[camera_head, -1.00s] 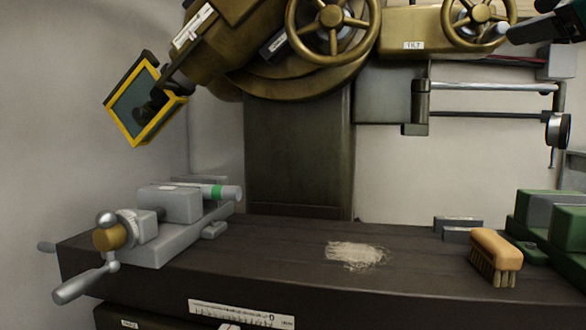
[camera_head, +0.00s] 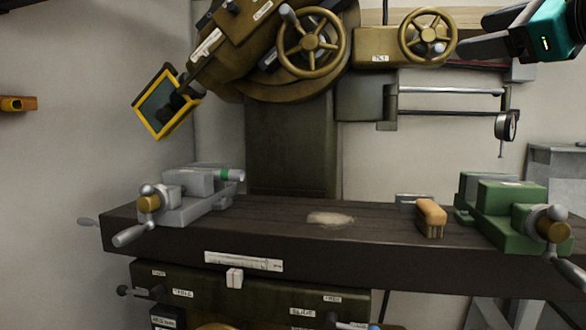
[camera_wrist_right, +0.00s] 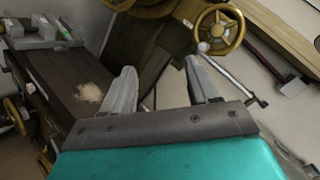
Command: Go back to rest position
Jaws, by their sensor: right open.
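My right gripper (camera_head: 472,40) is raised at the upper right of the head view, in front of the machine and right of the right-hand handwheel (camera_head: 428,36). Its teal body shows behind dark fingers. In the right wrist view the two grey fingers stand apart with nothing between them (camera_wrist_right: 160,70). The machine bed (camera_head: 370,235) lies well below, with a pale patch of shavings (camera_head: 330,218) on it. My left gripper is in neither view.
A grey vise (camera_head: 190,195) stands at the bed's left, a green vise (camera_head: 500,210) at its right. A wooden brush (camera_head: 431,217) stands beside the green vise. A yellow-framed screen (camera_head: 160,103) hangs upper left. A dial gauge (camera_head: 506,126) hangs at right. The bed's middle is open.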

